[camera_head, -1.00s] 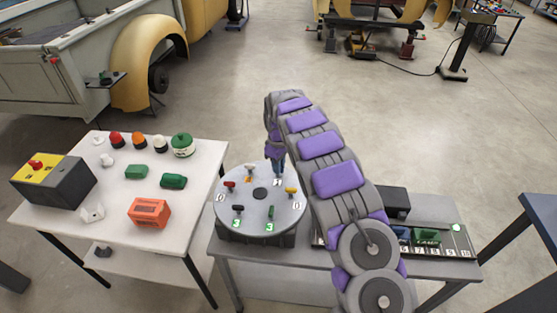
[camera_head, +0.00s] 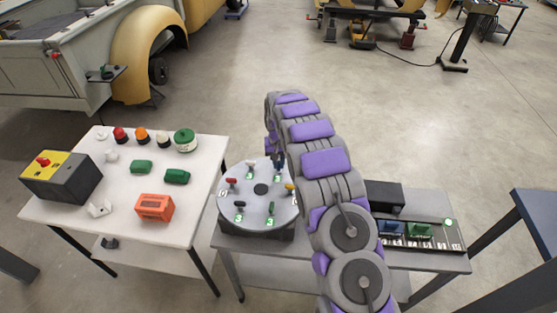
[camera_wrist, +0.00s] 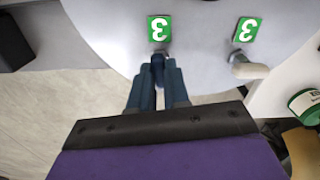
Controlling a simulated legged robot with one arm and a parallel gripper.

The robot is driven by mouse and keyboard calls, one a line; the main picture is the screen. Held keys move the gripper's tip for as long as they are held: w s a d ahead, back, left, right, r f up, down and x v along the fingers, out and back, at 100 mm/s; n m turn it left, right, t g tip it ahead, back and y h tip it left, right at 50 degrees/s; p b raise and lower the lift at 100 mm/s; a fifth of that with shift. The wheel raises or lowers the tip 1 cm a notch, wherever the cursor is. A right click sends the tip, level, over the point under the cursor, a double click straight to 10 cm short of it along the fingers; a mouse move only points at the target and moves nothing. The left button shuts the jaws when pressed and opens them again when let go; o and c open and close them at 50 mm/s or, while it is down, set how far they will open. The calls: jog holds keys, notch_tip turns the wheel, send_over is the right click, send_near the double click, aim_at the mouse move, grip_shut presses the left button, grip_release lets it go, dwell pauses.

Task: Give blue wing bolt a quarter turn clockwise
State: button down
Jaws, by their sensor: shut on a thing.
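The blue wing bolt (camera_wrist: 158,70) stands on the grey round plate (camera_wrist: 110,30), beside a green label marked 3 (camera_wrist: 160,29). My gripper (camera_wrist: 160,88) is shut on the blue bolt, with one dark blue finger on each side. In the head view my gripper (camera_head: 278,163) reaches down at the far edge of the round plate (camera_head: 236,208). The bolt itself is mostly hidden there by my fingers.
A white bolt (camera_wrist: 248,68) with its own green 3 label is close beside. Red (camera_head: 231,182), yellow (camera_head: 289,187), green (camera_head: 271,208) and black (camera_head: 239,206) bolts share the plate. A cluttered white table (camera_head: 128,222) stands left.

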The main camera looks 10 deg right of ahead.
jog(key=shift+w+r+m+p, duration=0.15)
jog(key=shift+m+p, duration=0.15)
jog(key=shift+m, duration=0.9)
jog(key=c, duration=1.1)
grip_release()
notch_tip(320, 180, up, 17)
jog(key=p, duration=0.1)
jog(key=shift+a, duration=0.1)
